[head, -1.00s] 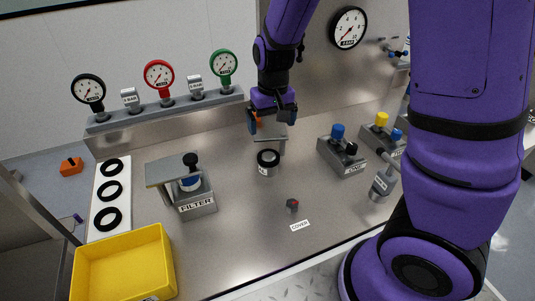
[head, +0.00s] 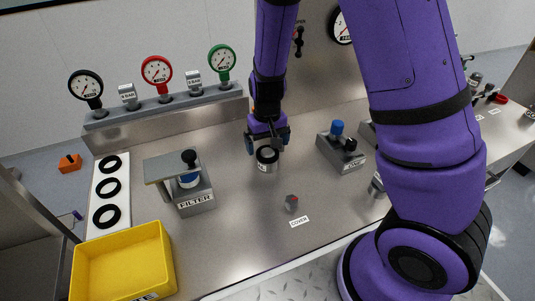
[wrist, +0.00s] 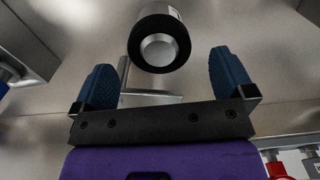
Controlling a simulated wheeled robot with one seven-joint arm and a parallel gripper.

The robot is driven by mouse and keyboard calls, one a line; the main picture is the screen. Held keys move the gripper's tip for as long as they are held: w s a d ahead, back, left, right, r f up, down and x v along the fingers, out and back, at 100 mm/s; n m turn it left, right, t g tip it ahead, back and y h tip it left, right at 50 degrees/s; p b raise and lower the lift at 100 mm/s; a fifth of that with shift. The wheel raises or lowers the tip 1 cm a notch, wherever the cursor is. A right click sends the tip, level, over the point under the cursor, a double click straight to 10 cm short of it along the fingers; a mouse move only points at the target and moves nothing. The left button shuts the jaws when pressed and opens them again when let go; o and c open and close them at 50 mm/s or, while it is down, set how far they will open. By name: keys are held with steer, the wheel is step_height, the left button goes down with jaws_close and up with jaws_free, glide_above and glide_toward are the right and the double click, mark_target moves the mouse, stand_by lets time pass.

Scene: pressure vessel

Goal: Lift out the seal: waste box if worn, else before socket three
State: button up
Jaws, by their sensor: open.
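A short grey cylinder with a black ring around its bright face (head: 267,157) stands in the middle of the steel bench; in the wrist view the black ring and metal centre (wrist: 159,47) show ahead, between the lines of the two fingers. I cannot tell whether the ring is worn. My gripper (head: 267,143) is open and empty, just behind and above the cylinder; its blue fingers (wrist: 165,75) are apart. A yellow box (head: 125,262) with a partly cut-off label stands at the front left. No numbered socket can be read.
A white strip (head: 96,221) with several black rings lies at the left. The filter block (head: 195,203) with a raised plate stands left of the cylinder. A valve block (head: 340,153) stands right. Gauges line the back.

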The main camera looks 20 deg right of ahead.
steer(key=shift+w+f, duration=0.1)
steer(key=shift+f, duration=1.35)
steer(key=c, duration=1)
steer(key=shift+o, duration=0.2)
steer(key=shift+r, duration=0.2)
